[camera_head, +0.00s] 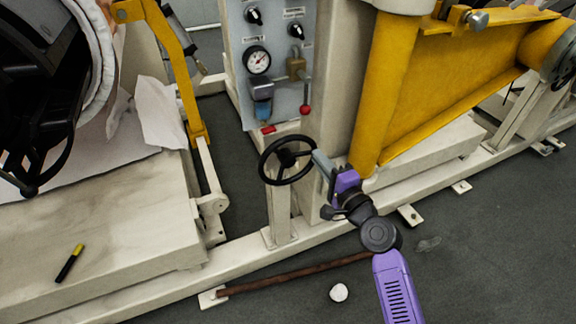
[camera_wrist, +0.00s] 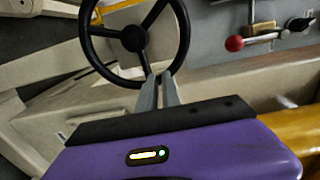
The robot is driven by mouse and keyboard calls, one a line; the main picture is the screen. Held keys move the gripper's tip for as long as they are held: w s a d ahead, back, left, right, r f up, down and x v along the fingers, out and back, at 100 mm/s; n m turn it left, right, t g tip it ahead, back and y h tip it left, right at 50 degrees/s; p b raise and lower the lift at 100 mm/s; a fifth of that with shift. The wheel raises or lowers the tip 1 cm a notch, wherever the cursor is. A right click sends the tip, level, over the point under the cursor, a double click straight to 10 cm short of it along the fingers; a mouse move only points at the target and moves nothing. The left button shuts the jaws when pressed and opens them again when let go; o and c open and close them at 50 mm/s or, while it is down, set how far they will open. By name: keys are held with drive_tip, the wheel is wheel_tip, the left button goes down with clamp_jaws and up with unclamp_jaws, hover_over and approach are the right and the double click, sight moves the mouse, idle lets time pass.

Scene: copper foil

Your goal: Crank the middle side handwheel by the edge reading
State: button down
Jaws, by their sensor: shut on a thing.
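The middle side handwheel (camera_head: 287,160) is a black three-spoked wheel on a cream post, low at the machine's front. It also shows in the wrist view (camera_wrist: 134,38), at the top. My gripper (camera_head: 318,160) reaches it from the right in the head view, with its grey fingers close together at the right part of the rim. In the wrist view my gripper (camera_wrist: 159,85) has its fingers at the wheel's lower rim, shut on it. The fingertips hide a small part of the rim there. The edge reading cannot be made out in either view.
A panel (camera_head: 285,75) with a dial gauge (camera_head: 257,60), knobs and a red-ball lever (camera_head: 305,109) stands behind the wheel. A yellow frame (camera_head: 400,90) rises close to my wrist. A rusty bar (camera_head: 290,273) and a white round object (camera_head: 339,292) lie on the floor.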

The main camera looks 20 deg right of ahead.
drive_tip(key=shift+d+r+m+h+p, duration=0.3)
drive_tip(key=shift+d+r+h+p, duration=0.2)
drive_tip(key=shift+d+r, duration=0.5)
drive_tip(key=s, duration=0.9)
drive_tip(key=shift+a+f+b, duration=0.35)
drive_tip(key=shift+f+b, duration=0.05)
